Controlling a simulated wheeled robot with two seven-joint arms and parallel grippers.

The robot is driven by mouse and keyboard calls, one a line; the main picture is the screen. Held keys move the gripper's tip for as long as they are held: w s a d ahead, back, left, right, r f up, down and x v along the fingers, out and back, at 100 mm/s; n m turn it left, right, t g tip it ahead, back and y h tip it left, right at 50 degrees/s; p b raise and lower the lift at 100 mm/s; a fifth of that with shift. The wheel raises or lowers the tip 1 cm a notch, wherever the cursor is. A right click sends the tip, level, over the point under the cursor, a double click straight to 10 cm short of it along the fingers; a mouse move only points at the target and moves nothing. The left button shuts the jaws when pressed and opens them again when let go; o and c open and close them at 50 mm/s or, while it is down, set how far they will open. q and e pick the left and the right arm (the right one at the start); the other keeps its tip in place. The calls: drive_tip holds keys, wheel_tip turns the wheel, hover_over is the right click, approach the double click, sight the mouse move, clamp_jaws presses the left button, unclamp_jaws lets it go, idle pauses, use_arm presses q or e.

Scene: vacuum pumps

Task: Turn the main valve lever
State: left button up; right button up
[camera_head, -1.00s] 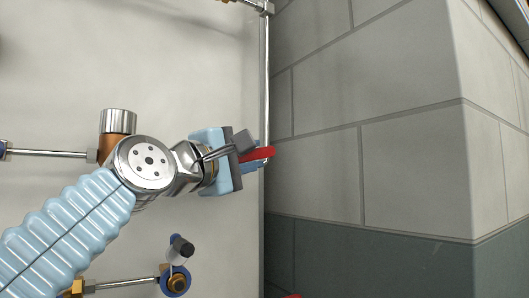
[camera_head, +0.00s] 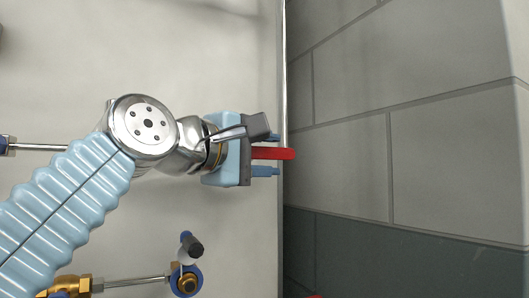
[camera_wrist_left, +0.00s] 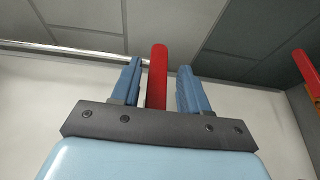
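In the left wrist view the lever (camera_wrist_left: 157,76) stands between the two blue fingers of my left gripper (camera_wrist_left: 160,67). The fingers are apart, with a visible gap on each side of the lever, the left gap narrower. The gripper is open around it, not clamped. The lever's mount is hidden behind the gripper. My right gripper is not in view.
A thin metal pipe (camera_head: 284,75) runs along the panel's right edge, with a grey block wall (camera_head: 440,150) beyond. A small brass valve with a black-tipped handle (camera_head: 187,280) is below the gripper. Another red piece (camera_wrist_left: 305,66) shows at the wrist view's right edge.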

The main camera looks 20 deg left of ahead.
use_arm(q)
drive_tip(key=b+v, duration=0.2)
drive_tip(key=v, duration=1.2)
drive_tip(key=shift+d, duration=0.1)
